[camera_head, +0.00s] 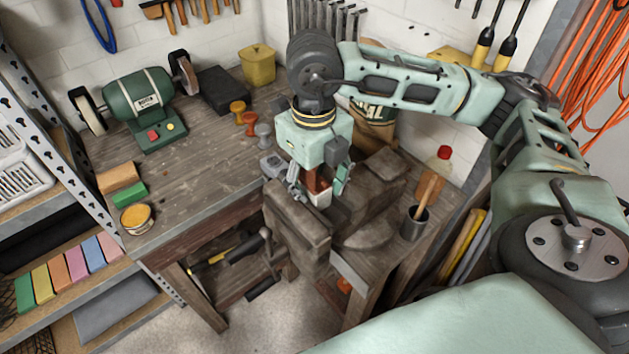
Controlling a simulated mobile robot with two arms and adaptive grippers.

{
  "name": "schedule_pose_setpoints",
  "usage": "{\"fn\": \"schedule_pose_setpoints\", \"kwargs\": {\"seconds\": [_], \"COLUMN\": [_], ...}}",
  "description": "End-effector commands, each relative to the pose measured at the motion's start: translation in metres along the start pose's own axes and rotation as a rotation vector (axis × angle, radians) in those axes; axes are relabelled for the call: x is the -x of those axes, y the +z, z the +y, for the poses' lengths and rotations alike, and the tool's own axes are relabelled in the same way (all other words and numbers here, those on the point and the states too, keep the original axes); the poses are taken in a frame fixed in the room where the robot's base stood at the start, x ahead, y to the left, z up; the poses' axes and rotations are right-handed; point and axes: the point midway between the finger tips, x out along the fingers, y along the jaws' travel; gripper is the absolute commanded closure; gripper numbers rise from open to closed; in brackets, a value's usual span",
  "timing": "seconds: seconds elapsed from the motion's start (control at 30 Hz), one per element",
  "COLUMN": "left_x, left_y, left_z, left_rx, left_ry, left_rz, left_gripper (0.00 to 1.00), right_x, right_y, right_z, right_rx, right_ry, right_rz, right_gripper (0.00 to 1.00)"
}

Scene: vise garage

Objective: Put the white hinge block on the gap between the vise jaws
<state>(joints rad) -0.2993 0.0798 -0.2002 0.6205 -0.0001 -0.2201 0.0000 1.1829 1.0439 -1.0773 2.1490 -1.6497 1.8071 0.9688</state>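My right gripper (319,190) points down over the vise. Its fingers are closed around a small white hinge block (320,199), of which only a small pale part shows below a reddish-brown piece between the fingers. The vise's near jaw (297,221) is a worn brown-grey block at the bench's front edge. The rest of the vise body (377,182) lies to the right and behind. The block is above or at the gap between the jaws; the gripper hides most of the gap, and I cannot tell whether the block touches the jaws. My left gripper is not in view.
The wooden workbench (195,190) carries a green bench grinder (138,102), a yellow bin (258,66) and small orange and grey knobs left of the gripper. A dark cup (414,223) with handles stands right of the vise.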

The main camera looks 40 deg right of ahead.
Motion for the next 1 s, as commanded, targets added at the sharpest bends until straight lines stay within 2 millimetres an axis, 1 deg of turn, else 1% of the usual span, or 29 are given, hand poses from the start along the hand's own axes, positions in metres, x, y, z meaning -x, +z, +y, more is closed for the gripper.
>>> {"fn": "schedule_pose_setpoints", "kwargs": {"seconds": [0.03, 0.37, 0.47, 0.57, 0.6, 0.67, 0.87, 0.9, 1.0], "left_x": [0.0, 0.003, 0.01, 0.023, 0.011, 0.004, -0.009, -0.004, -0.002], "left_y": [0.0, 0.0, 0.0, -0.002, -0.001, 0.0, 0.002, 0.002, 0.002], "left_z": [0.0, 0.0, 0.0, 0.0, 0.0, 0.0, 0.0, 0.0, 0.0], "left_rx": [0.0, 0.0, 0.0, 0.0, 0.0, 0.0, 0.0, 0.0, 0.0], "left_ry": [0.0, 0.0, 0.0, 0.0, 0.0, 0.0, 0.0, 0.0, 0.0], "left_rz": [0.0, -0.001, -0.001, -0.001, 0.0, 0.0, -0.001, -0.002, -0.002], "left_gripper": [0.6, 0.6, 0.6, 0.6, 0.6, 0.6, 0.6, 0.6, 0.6], "right_x": [-0.003, 0.0, 0.007, 0.018, 0.021, 0.035, 0.086, 0.095, 0.11], "right_y": [-0.003, -0.003, -0.003, -0.002, 0.001, 0.001, 0.001, 0.001, 0.001], "right_z": [0.001, 0.0, 0.0, 0.0, 0.0, 0.0, 0.001, 0.0, -0.001], "right_rx": [0.003, 0.002, 0.002, 0.001, 0.0, 0.0, 0.002, -0.001, -0.002], "right_ry": [0.0, -0.001, -0.002, -0.002, -0.001, 0.0, 0.0, -0.003, -0.003], "right_rz": [0.012, 0.011, 0.01, 0.008, -0.001, -0.005, -0.006, -0.004, -0.004], "right_gripper": [0.52, 0.52, 0.52, 0.52, 0.52, 0.52, 0.52, 0.52, 0.52]}}
